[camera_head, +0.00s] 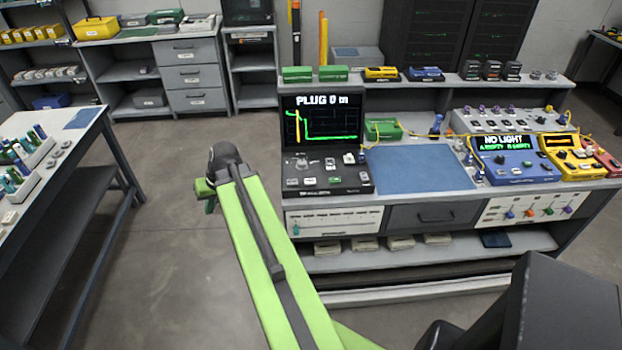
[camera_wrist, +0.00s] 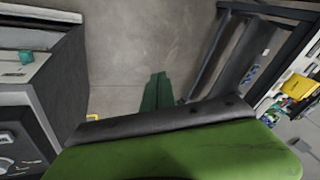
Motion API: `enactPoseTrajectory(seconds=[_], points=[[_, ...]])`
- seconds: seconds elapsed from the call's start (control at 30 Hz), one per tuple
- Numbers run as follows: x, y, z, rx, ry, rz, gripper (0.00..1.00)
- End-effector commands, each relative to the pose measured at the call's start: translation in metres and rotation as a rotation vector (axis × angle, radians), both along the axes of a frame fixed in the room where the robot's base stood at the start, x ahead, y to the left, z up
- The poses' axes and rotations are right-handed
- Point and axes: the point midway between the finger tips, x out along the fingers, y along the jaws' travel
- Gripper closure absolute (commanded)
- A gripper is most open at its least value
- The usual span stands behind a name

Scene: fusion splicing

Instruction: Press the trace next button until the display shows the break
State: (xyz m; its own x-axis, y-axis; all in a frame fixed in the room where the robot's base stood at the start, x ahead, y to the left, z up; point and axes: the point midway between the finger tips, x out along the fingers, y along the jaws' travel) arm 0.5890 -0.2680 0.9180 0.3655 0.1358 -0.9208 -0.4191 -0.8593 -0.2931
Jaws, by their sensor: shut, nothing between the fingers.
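The black trace instrument (camera_head: 325,150) stands at the left end of the workbench. Its display (camera_head: 321,120) reads "PLUG 0 m" above a green trace with a yellow vertical line. Several buttons and a knob sit on its sloped lower panel (camera_head: 325,172); their labels are too small to read. My gripper (camera_head: 207,194) is to the left of the instrument, apart from it, over the floor. In the wrist view my green gripper fingers (camera_wrist: 157,92) are together and empty, above the grey floor.
A blue mat (camera_head: 420,168) lies right of the instrument. A blue meter (camera_head: 515,160) reading "NO LIGHT" and a yellow device (camera_head: 572,155) stand further right. Another table (camera_head: 75,135) with bottles stands at left. Floor (camera_head: 165,190) between the benches is clear.

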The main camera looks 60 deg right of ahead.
Motion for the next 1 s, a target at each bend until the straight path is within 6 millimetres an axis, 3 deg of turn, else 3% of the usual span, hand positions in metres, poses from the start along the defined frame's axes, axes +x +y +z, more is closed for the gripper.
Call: enactPoseTrajectory(seconds=[0.03, 0.1, 0.3, 0.4, 0.5, 0.7, 1.0], points=[[-0.01, -0.039, 0.008, 0.01, -0.04, -0.069, 1.0], [-0.026, -0.086, 0.018, 0.018, -0.099, -0.155, 1.0], [-0.089, -0.207, 0.045, 0.012, -0.257, -0.389, 1.0], [-0.124, -0.254, 0.057, -0.003, -0.321, -0.486, 1.0], [-0.153, -0.287, 0.065, -0.017, -0.367, -0.557, 1.0], [-0.179, -0.313, 0.073, -0.031, -0.406, -0.616, 1.0], [-0.179, -0.313, 0.072, -0.031, -0.408, -0.619, 1.0]])
